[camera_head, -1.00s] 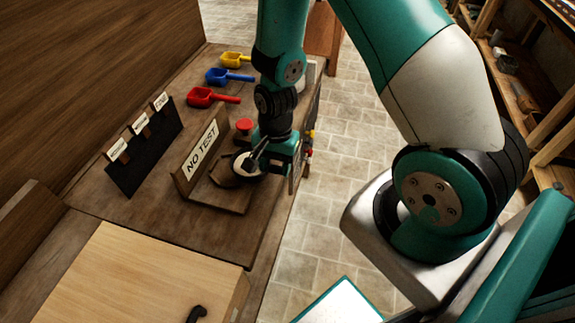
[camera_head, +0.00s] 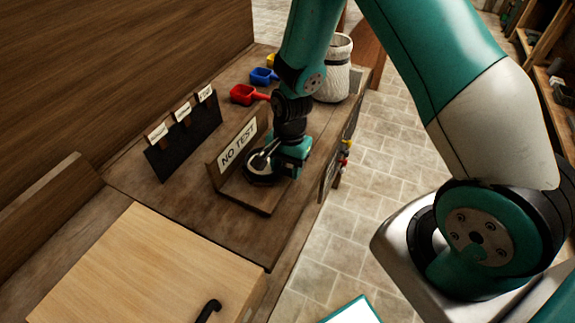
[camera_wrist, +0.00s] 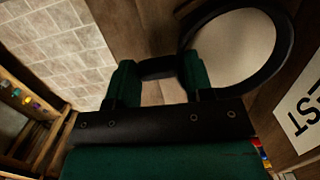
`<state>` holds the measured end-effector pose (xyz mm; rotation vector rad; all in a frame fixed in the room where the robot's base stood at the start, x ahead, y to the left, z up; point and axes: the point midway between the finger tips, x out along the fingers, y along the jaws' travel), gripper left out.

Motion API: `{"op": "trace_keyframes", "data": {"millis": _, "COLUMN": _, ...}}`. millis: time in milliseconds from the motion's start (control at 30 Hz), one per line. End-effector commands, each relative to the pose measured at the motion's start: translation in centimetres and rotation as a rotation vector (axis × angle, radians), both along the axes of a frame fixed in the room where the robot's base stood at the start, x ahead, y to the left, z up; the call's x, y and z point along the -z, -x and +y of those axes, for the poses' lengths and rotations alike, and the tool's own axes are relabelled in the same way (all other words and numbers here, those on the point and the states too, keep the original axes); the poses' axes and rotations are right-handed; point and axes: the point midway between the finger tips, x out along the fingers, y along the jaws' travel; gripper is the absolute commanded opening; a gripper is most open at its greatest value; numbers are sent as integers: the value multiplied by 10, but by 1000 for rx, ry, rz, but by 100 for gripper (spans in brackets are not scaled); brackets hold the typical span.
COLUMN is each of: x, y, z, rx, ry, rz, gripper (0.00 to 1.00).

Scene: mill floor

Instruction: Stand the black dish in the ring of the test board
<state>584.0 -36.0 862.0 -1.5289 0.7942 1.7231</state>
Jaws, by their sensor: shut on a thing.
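The black dish (camera_head: 258,178) has a dark rim and a pale inside. It is at the test board (camera_head: 240,192), in front of the upright NO TEST panel (camera_head: 238,147). In the wrist view the dish's round black rim (camera_wrist: 289,52) shows at the upper right. My gripper (camera_head: 280,160) is at the dish's right side; its fingers (camera_wrist: 160,78) are shut on a black part between them, seemingly of the dish. The board's ring cannot be made out, so I cannot tell whether the dish sits in it or just above it.
Red (camera_head: 243,94) and blue (camera_head: 263,76) scoops lie behind. A white ribbed container (camera_head: 336,75) stands at the back right. A black board with labels (camera_head: 186,137) stands left, and a pale wooden box (camera_head: 130,265) is in front. The bench's right edge is close.

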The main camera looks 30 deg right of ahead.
Motion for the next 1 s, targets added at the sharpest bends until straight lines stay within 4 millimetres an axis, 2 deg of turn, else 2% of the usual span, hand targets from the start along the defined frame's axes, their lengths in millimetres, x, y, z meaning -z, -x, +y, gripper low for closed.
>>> {"op": "trace_keyframes", "data": {"millis": 367, "x": 0, "y": 0, "z": 0, "rx": 0, "ry": 0, "rz": 0, "gripper": 17}}
{"op": "trace_keyframes", "data": {"millis": 400, "x": 0, "y": 0, "z": 0, "rx": 0, "ry": 0, "rz": 0, "gripper": 52}}
{"op": "trace_keyframes", "data": {"millis": 500, "x": 0, "y": 0, "z": 0, "rx": 0, "ry": 0, "rz": 0, "gripper": 75}}
{"op": "trace_keyframes", "data": {"millis": 533, "x": 0, "y": 0, "z": 0, "rx": 0, "ry": 0, "rz": 0, "gripper": 77}}
{"op": "trace_keyframes", "data": {"millis": 833, "x": -2, "y": 0, "z": 0, "rx": 0, "ry": -1, "rz": -1, "gripper": 77}}
{"op": "trace_keyframes", "data": {"millis": 1000, "x": -23, "y": -2, "z": -2, "rx": 0, "ry": 0, "rz": -4, "gripper": 77}}
